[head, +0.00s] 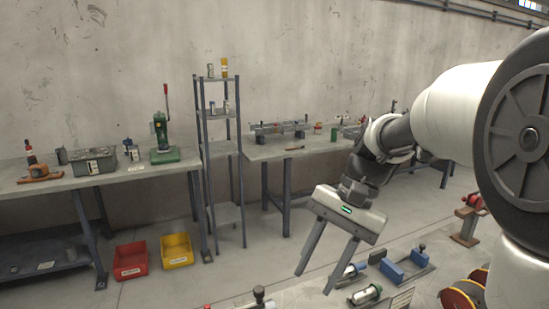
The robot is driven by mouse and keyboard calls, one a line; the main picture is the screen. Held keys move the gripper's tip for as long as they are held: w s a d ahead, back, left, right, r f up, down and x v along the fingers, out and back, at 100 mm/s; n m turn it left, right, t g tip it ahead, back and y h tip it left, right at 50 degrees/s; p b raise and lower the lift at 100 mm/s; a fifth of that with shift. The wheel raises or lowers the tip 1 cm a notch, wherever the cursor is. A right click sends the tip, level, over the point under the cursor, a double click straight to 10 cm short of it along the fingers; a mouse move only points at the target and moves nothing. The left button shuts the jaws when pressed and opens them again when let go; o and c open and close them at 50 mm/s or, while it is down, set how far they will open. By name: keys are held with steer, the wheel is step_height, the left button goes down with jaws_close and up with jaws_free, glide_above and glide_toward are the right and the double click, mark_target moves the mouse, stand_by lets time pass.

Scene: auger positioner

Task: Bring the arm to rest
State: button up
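My gripper (320,257) hangs from my arm right of the middle in the head view, tilted and pointing down. Its two long fingers are spread wide apart and nothing shows between them. It hangs in front of a near work surface, and its right fingertip appears close to a silver cylinder (366,296) there. I cannot tell whether they touch. My arm (456,112) comes in from the right and is bent down at the wrist.
Blue blocks (391,271) and other parts sit on the near surface (325,294). Behind stand a left bench (104,177) with a green press (163,140), a shelf rack (224,152) and a back bench (272,154). Red (131,261) and yellow (177,251) bins sit on the floor.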

steer(key=s+d+r+n+t+h, duration=0.2)
steer(key=s+n+t, duration=0.1)
steer(key=s, duration=0.2)
steer(key=s+d+r+n+t+h+p, duration=0.1)
steer(key=s+d+r+n+t+h, duration=0.1)
steer(key=s, duration=0.4)
steer(key=d+n+t, duration=0.1)
steer(key=t, duration=0.1)
steer(key=shift+d+t+h, duration=0.3)
steer(key=shift+d, duration=0.05)
steer(key=shift+s+d+f, duration=0.1)
steer(key=shift+s+d, duration=0.1)
steer(key=shift+c, duration=0.9)
